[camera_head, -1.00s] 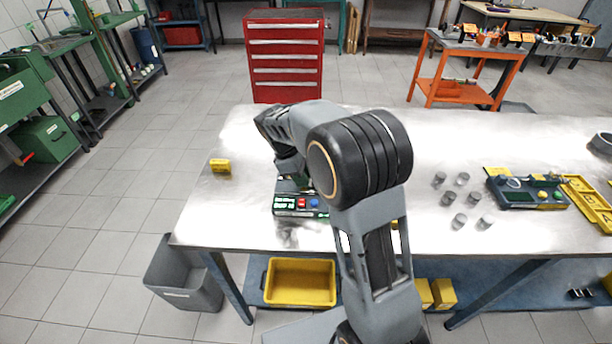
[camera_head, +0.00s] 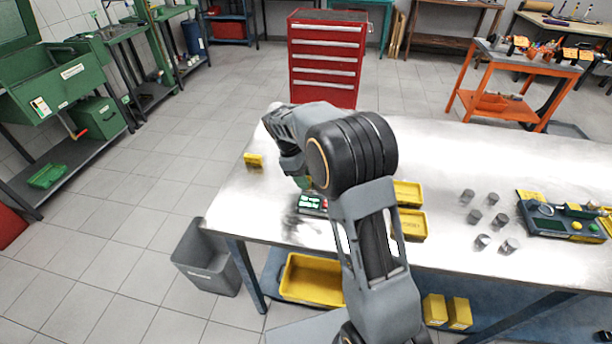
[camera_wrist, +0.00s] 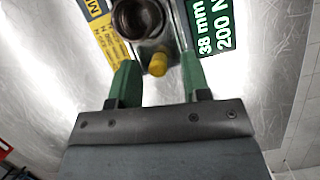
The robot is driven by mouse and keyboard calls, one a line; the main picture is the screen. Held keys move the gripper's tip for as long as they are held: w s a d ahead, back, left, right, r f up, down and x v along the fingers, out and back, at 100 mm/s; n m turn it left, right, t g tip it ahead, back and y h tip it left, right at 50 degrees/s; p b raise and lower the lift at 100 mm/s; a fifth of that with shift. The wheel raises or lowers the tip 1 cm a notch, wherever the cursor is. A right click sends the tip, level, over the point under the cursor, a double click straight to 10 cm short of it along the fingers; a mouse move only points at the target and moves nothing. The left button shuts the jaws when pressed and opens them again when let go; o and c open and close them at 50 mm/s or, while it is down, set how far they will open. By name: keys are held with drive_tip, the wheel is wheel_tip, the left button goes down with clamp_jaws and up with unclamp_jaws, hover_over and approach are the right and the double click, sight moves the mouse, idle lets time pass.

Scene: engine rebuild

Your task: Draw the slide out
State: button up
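In the wrist view, a grey metal part with a dark round bore (camera_wrist: 138,17) and a yellow knob (camera_wrist: 157,64) lies just beyond my gripper (camera_wrist: 160,80). The two green fingers are apart, and the knob shows between them with gaps on both sides. I cannot tell which part is the slide. A green label (camera_wrist: 212,30) reads "38 mm 200 N", and a yellow label (camera_wrist: 107,35) is on the other side.
The metal table (camera_head: 440,160) holds a small yellow block (camera_head: 254,160), yellow trays (camera_head: 411,225), several grey cylinders (camera_head: 476,217) and a dark fixture (camera_head: 565,228). A grey bin (camera_head: 208,262) stands by the table's left leg. A red tool cabinet (camera_head: 326,60) stands behind.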

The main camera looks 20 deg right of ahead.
drive_tip(key=v, duration=1.4)
drive_tip(key=shift+p, duration=0.3)
drive_tip(key=shift+f, duration=0.15)
wheel_tip(320, 180, down, 5)
drive_tip(key=s+m+t+y, duration=0.1)
drive_tip(key=s+m, duration=0.1)
drive_tip(key=m, duration=0.2)
drive_tip(key=s+d+m+t+y, duration=0.1)
drive_tip(key=s+d+m+t, duration=0.1)
drive_tip(key=s, duration=0.8)
drive_tip(key=s+d+r+m+t+y, duration=0.1)
drive_tip(key=s+d+m+t, duration=0.1)
drive_tip(key=s, duration=0.9)
drive_tip(key=m+t, duration=0.1)
drive_tip(key=m, duration=0.1)
drive_tip(key=shift+s+d+m+y, duration=0.3)
drive_tip(key=shift+s+m, duration=0.05)
drive_tip(key=shift+m, duration=0.05)
drive_tip(key=shift+r, duration=0.1)
